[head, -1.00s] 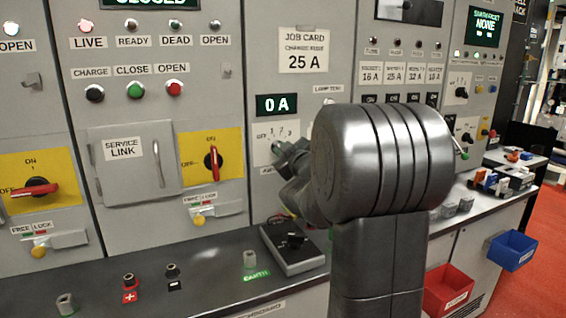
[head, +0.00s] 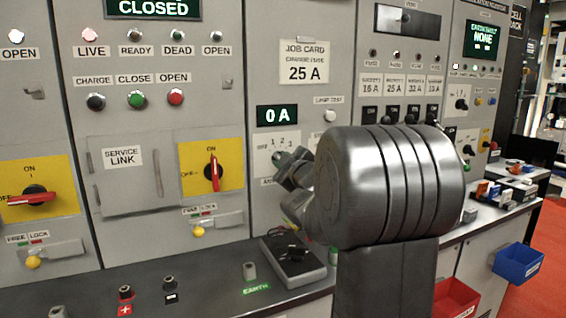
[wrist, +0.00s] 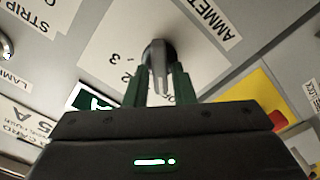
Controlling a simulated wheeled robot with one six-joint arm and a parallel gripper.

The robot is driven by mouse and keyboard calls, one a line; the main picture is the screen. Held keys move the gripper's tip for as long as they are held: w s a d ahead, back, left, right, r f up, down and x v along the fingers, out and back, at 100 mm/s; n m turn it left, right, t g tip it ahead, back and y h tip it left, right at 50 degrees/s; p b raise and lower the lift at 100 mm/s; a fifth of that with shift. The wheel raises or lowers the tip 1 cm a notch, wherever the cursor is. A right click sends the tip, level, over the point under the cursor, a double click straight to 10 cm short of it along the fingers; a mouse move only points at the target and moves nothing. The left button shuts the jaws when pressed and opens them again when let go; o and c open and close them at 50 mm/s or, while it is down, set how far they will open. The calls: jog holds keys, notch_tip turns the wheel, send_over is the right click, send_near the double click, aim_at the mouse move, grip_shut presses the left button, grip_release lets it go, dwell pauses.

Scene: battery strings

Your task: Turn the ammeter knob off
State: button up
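The ammeter knob (wrist: 158,58) is a dark round knob with a grey bar handle, in the upper middle of the wrist view. It sits on a pale dial plate with an "AMMETER" label and numbers, upside down there. My gripper (wrist: 160,86) has its two green fingers either side of the bar, apart, with a small gap seeming to show on each side. In the head view the dial plate (head: 262,158) shows under the ammeter display (head: 277,115), which reads 0 A; my gripper and wrist cover the knob.
A yellow-backed red rotary switch (head: 213,172) is left of the dial. A lamp test button (head: 330,115) is above right. A black box with a knob (head: 293,262) lies on the bench below. Red (head: 455,300) and blue (head: 517,262) bins hang at the right.

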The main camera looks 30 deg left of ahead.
jog(key=shift+o, duration=0.8)
jog(key=v, duration=1.3)
jog(key=shift+s+d, duration=0.25)
jog(key=shift+d, duration=0.1)
jog(key=x, duration=1.4)
jog(key=shift+s+d, duration=0.15)
